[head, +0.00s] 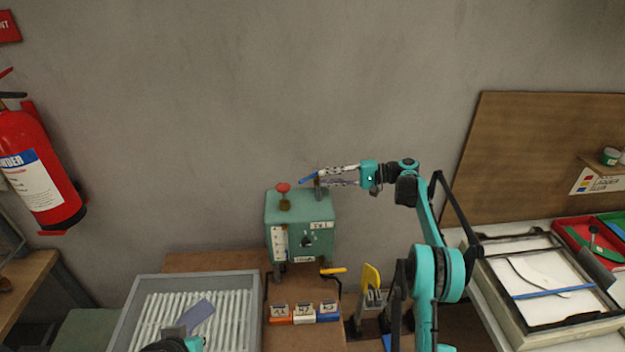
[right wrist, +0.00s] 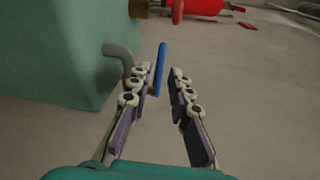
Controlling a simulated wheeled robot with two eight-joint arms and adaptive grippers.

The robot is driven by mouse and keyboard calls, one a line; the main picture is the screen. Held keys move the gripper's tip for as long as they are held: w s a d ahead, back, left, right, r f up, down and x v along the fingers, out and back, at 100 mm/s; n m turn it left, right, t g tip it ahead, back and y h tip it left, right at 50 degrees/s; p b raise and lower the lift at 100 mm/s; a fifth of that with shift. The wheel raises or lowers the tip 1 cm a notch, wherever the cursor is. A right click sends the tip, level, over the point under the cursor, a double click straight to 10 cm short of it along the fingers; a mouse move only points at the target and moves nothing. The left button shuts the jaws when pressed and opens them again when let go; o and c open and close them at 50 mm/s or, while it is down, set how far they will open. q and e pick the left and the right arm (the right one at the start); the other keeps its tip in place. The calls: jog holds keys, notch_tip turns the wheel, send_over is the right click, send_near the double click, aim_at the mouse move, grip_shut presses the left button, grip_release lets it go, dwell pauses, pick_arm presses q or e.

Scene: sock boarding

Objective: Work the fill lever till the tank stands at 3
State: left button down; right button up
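A green tank box (head: 299,222) stands on a brown bench, with a white gauge strip (head: 279,243) and a dark dial (head: 307,241) on its front. The gauge reading is too small to tell. A red knob (head: 283,187) is on top. A blue-handled lever (head: 308,178) sits by its top right; a yellow-handled lever (head: 333,271) is at its lower right. I cannot tell which is the fill lever. My left gripper is partly seen at the bottom (head: 180,340).
A grey tray (head: 147,300) with a ribbed white floor is at lower left. Small orange, white and blue labelled blocks (head: 304,315) sit before the tank. A grey bent pipe (right wrist: 120,56) juts from the box beside my right gripper. A fire extinguisher (head: 38,170) hangs left.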

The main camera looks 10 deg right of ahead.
jog(key=v, duration=0.5)
jog(key=shift+d, duration=0.1)
dwell(1.6)
